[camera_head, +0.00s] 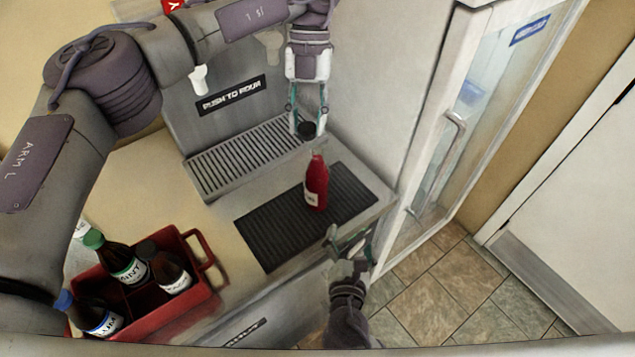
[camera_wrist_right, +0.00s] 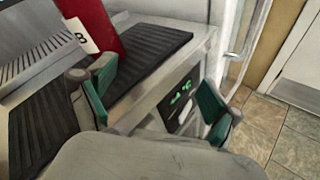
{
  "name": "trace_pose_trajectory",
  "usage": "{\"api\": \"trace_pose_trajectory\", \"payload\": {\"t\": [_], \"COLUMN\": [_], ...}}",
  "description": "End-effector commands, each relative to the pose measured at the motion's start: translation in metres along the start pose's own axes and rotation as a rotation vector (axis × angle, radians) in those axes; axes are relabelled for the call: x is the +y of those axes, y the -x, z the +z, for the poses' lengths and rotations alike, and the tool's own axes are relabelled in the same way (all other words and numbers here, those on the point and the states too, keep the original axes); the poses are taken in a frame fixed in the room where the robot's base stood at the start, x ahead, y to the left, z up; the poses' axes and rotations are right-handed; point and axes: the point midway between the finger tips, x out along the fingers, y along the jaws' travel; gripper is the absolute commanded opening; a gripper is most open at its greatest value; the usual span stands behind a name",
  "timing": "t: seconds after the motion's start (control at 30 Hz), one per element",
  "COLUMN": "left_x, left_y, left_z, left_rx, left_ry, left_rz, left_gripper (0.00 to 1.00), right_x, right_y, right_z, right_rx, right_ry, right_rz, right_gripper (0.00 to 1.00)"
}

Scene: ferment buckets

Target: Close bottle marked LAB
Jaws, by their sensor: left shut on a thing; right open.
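A red bottle (camera_head: 317,184) with a white label stands upright on the black ribbed mat (camera_head: 270,232). In the right wrist view the lower part of the red bottle (camera_wrist_right: 92,20) shows, with a letter B on its label; the rest of the word is hidden. My left gripper (camera_head: 308,122) is shut on a dark cap (camera_head: 306,130) and holds it just above and slightly left of the bottle's neck. My right gripper (camera_head: 350,238) is open and empty, in front of the mat; it also shows in the right wrist view (camera_wrist_right: 157,92).
A grey dispenser with a slatted drip tray (camera_head: 240,158) stands behind the mat. A glass-doored cabinet (camera_head: 440,130) is at the right. Tiled floor (camera_head: 440,290) is clear.

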Motion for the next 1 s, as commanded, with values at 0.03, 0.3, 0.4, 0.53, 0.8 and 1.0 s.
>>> {"api": "trace_pose_trajectory", "payload": {"t": [0.03, 0.3, 0.4, 0.53, 0.8, 1.0], "left_x": [-0.004, -0.015, -0.016, -0.016, -0.016, -0.016], "left_y": [0.007, 0.025, 0.026, 0.026, 0.026, 0.025], "left_z": [0.000, 0.000, 0.000, 0.000, 0.000, 0.000], "left_rx": [-0.002, 0.000, 0.000, 0.000, 0.000, 0.000], "left_ry": [0.061, 0.255, 0.270, 0.271, 0.269, 0.268], "left_rz": [-0.026, -0.105, -0.111, -0.111, -0.110, -0.110], "left_gripper": [0.25, 0.25, 0.25, 0.25, 0.25, 0.25], "right_x": [0.022, 0.089, 0.094, 0.094, 0.095, 0.104], "right_y": [0.005, 0.028, 0.030, 0.030, 0.024, -0.004], "right_z": [0.009, 0.029, 0.030, 0.030, 0.031, 0.036], "right_rx": [-0.042, -0.211, -0.226, -0.227, -0.226, -0.228], "right_ry": [0.109, 0.498, 0.529, 0.531, 0.528, 0.526], "right_rz": [0.058, 0.224, 0.235, 0.235, 0.233, 0.233], "right_gripper": [0.90, 0.90, 0.90, 0.90, 0.90, 0.90]}}
